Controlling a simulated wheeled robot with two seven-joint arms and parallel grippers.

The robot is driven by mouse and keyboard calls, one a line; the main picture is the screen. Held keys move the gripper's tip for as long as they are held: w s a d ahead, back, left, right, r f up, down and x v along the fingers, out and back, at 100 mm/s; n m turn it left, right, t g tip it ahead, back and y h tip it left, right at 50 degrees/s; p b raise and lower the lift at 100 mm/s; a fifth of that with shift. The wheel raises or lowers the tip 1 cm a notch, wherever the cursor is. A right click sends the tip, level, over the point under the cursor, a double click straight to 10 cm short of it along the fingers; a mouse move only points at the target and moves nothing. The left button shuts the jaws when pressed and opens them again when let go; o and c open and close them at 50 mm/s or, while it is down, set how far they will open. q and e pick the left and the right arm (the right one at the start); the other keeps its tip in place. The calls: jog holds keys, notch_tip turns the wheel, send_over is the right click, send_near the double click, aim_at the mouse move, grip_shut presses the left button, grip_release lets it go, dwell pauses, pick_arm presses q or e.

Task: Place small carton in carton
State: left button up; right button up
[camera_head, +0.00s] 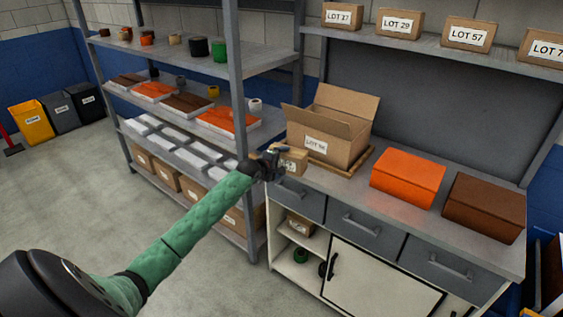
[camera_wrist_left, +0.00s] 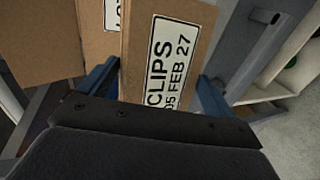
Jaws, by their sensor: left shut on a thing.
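The small carton (camera_head: 294,160) is a brown cardboard box with a white label, at the left end of the workbench top. My left gripper (camera_head: 273,160) is shut on it. In the left wrist view the small carton (camera_wrist_left: 165,50) sits between the blue fingers (camera_wrist_left: 158,90), and its label reads "CLIPS" and "05 FEB 27". The larger open carton (camera_head: 337,138) stands just behind and to the right, flaps up, with a "LOT" label. It also shows in the left wrist view (camera_wrist_left: 48,40). I cannot tell whether the small carton touches the bench. My right gripper is not in view.
An orange box (camera_head: 407,178) and a dark brown box (camera_head: 485,207) stand on the bench (camera_head: 345,195) to the right. Labelled cartons line the shelf above. A grey rack (camera_head: 236,100) with several goods stands at the left. The bench front between the boxes is clear.

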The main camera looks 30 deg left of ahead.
pick_arm(q)
jog(key=o, duration=0.8)
jog(key=shift+r, duration=0.1)
